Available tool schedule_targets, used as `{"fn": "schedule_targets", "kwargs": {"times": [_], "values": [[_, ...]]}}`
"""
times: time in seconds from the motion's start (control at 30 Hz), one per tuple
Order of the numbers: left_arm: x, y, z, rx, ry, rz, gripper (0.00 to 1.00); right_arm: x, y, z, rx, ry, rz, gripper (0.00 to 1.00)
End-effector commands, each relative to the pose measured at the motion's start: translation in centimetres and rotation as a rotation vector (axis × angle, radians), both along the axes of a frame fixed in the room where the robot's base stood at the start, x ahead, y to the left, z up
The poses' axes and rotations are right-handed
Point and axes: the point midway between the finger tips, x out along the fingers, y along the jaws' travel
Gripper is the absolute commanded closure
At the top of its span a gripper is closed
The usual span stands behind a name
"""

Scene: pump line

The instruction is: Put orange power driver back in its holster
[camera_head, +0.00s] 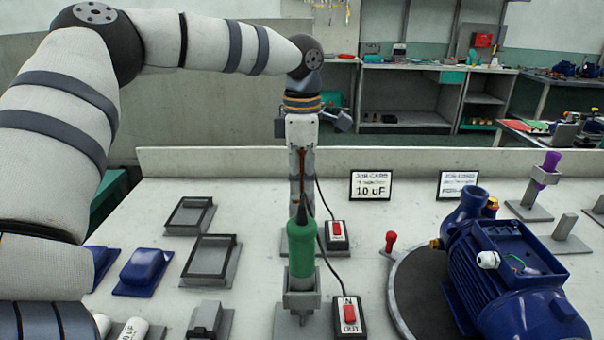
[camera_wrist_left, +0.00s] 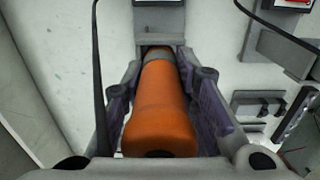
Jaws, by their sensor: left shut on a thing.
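The orange power driver (camera_wrist_left: 160,115) lies between the purple-padded fingers of my left gripper (camera_wrist_left: 158,100), which is shut on it. Its grey collar (camera_wrist_left: 157,60) points toward a grey block (camera_wrist_left: 158,18), perhaps the holster; I cannot tell whether they touch or whether the driver is seated. In the head view my left gripper (camera_head: 301,165) points down behind a green driver (camera_head: 301,248), which stands upright in a grey holster (camera_head: 298,298). Only a thin brownish-orange strip shows there, and the green driver hides what is below. My right gripper is not in view.
Red-switch boxes (camera_head: 336,235) (camera_head: 348,316) with black cables stand right of the green driver. A blue pump (camera_head: 505,265) sits on a dark round plate (camera_head: 408,290). Grey trays (camera_head: 208,262) and blue covers (camera_head: 146,268) lie left. A low wall (camera_head: 230,162) closes the back.

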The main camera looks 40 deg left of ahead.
Motion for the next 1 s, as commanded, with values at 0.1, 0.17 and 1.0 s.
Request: {"fn": "schedule_targets", "kwargs": {"times": [0.1,0.17,1.0], "values": [[0.0,0.0,-0.2,0.0,-0.001,0.0,1.0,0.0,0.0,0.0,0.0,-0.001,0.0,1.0],[0.0,0.0,-0.2,0.0,-0.001,0.0,1.0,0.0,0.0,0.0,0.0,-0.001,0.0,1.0],[0.0,0.0,2.2,0.001,-0.002,0.001,0.5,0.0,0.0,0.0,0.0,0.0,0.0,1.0]]}}
